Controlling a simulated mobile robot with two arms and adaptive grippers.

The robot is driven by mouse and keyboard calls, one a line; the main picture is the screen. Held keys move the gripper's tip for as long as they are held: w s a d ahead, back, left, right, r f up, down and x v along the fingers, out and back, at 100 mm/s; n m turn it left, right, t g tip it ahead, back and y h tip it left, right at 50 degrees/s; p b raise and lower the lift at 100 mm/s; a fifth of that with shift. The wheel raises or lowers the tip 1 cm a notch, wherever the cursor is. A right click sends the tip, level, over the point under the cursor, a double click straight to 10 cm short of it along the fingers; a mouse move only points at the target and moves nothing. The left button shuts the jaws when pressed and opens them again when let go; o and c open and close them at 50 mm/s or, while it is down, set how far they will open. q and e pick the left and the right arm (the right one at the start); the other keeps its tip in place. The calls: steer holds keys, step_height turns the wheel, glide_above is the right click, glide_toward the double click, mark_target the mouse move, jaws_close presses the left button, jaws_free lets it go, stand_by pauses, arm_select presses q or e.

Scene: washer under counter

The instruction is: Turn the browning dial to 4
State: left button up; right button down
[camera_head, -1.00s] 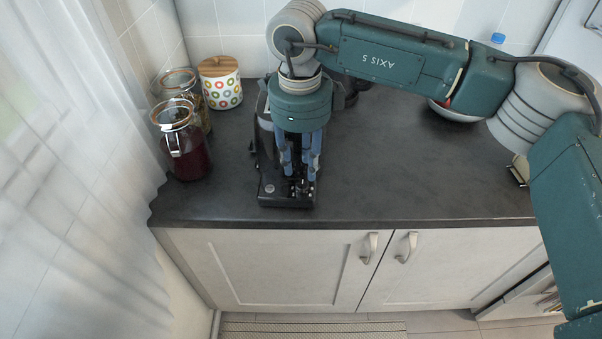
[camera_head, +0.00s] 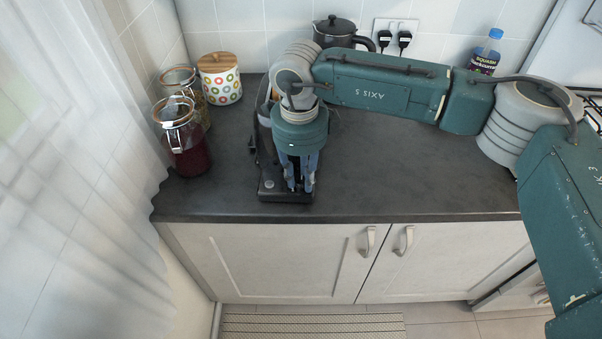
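A black appliance (camera_head: 268,188), which looks like the toaster, stands at the front of the counter, left of the middle. My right gripper (camera_head: 299,186) points down in front of it, over its near right end. Its blue-grey fingers overlap the appliance in the picture. I cannot tell whether they touch it or are closed on anything. The browning dial and its setting cannot be made out; the gripper and wrist cover most of that end. My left gripper is not in view.
Two glass jars (camera_head: 185,150) and a patterned canister (camera_head: 221,88) stand to the left, by a white curtain (camera_head: 70,170). A dark kettle (camera_head: 337,32), sockets (camera_head: 394,35) and a squash bottle (camera_head: 486,52) are behind my arm. The counter's right middle (camera_head: 420,175) is clear.

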mark_target(299, 182)
steer(key=m+b, duration=0.2)
steer(key=b, duration=0.1)
steer(key=shift+f, duration=0.25)
steer(key=shift+r+m+b, duration=0.1)
steer(key=shift+m+b, duration=0.2)
steer(key=shift+b, duration=0.05)
steer(key=shift+r, duration=0.2)
steer(key=c, duration=1.8)
jaws_free()
steer(key=shift+o, duration=0.2)
steer(key=shift+r, duration=0.25)
step_height(299, 182, up, 12)
steer(key=shift+s+a+f, duration=0.15)
steer(key=shift+s+a, duration=0.1)
